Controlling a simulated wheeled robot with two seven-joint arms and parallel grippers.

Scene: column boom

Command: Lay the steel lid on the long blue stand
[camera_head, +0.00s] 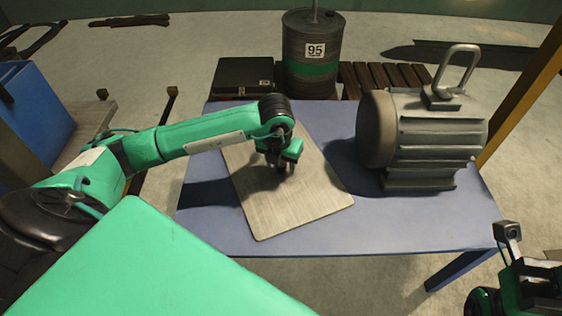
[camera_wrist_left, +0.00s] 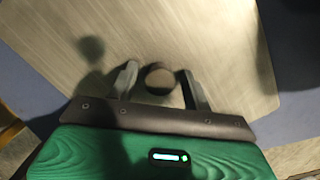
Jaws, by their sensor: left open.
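The steel lid (camera_head: 290,195) is a flat brushed grey plate. It lies flat and turned at an angle on the long blue stand (camera_head: 385,232), left of its middle. In the left wrist view the lid (camera_wrist_left: 200,30) fills most of the picture. A dark round knob (camera_wrist_left: 159,80) shows on it. My left gripper (camera_head: 284,168) is over the lid, pointing down. In the wrist view its two fingers (camera_wrist_left: 159,73) are open, one on each side of the knob; I cannot tell whether they touch it. My right gripper (camera_head: 508,240) is partly in view at the lower right, away from the stand.
A grey motor (camera_head: 430,140) with a lifting handle stands on the right of the stand, close to the lid. Behind are a black case (camera_head: 243,75) and a drum (camera_head: 313,50) marked 95. A blue bin (camera_head: 30,110) is at the left. The stand's front right is clear.

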